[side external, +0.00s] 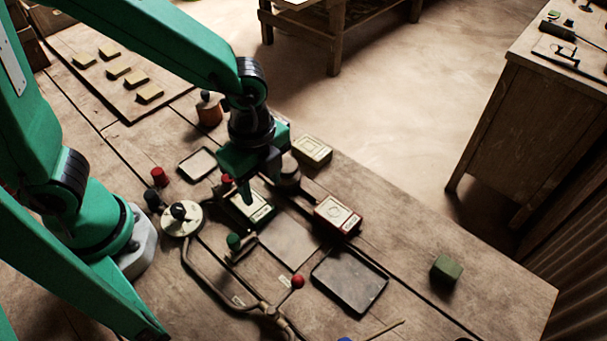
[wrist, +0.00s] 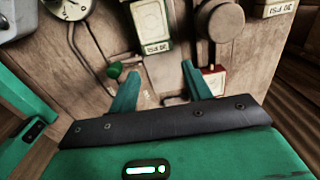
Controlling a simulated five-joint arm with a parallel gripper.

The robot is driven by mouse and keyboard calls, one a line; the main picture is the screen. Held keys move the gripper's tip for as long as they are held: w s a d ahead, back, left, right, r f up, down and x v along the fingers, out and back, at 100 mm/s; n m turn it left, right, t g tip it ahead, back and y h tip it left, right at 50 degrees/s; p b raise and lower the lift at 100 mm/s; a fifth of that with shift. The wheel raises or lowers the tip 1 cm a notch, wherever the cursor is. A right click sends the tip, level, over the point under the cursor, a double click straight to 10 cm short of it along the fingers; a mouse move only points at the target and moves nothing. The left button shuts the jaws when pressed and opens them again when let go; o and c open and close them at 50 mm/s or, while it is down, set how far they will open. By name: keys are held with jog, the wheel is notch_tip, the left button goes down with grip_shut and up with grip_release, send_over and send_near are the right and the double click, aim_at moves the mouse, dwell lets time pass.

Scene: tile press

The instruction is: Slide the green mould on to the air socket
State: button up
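The green mould (side external: 262,214) lies on the bench under my gripper (side external: 246,200), partly hidden by it in the side view. In the wrist view the green mould (wrist: 151,24) has a pale top and a "30 PSI" label, and sits beyond the fingertips. My gripper (wrist: 161,70) is open, its two green fingers apart with no mould between them. I cannot tell for certain which fitting is the air socket.
A red mould (side external: 338,215) and a cream mould (side external: 312,150) stand to the right. A green knob (side external: 234,241), a dial gauge (side external: 181,219) and a red-knobbed lever (side external: 297,282) are close by. A dark tray (side external: 349,280) lies in front; a green block (side external: 446,268) stands alone.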

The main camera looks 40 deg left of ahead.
aim_at(259, 211)
jog(key=o, duration=0.5)
jog(key=shift+s+a+f, duration=0.2)
jog(key=shift+a+f, duration=0.25)
jog(key=shift+a, duration=0.2)
jog(key=shift+f, duration=0.1)
jog(key=shift+f, duration=3.8)
jog(key=c, duration=1.1)
jog(key=o, duration=1.1)
jog(key=shift+c, duration=0.2)
